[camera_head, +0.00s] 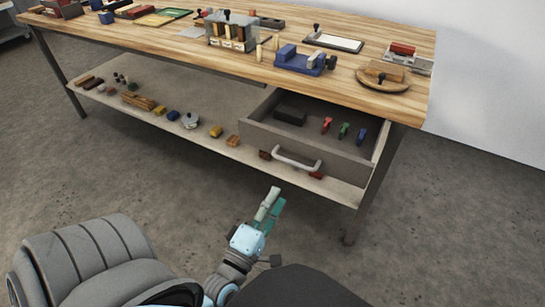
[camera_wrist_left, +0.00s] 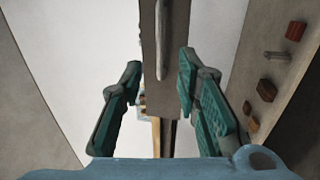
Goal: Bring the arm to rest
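My left arm comes in from the bottom of the head view. Its gripper (camera_head: 275,198) is in the air in front of the workbench, below and in front of the open drawer's handle (camera_head: 297,163). In the left wrist view the two green-padded fingers of this gripper (camera_wrist_left: 160,63) stand apart with nothing held between them. The handle (camera_wrist_left: 160,40) shows beyond the fingertips, apart from them. My right gripper is not seen in either view.
The drawer (camera_head: 310,153) stands pulled out, holding a dark block and small red, green and blue items. The wooden bench top (camera_head: 180,42) carries several tools and trays. The lower shelf (camera_head: 222,148) holds several small parts. The floor (camera_head: 450,230) to the right is clear.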

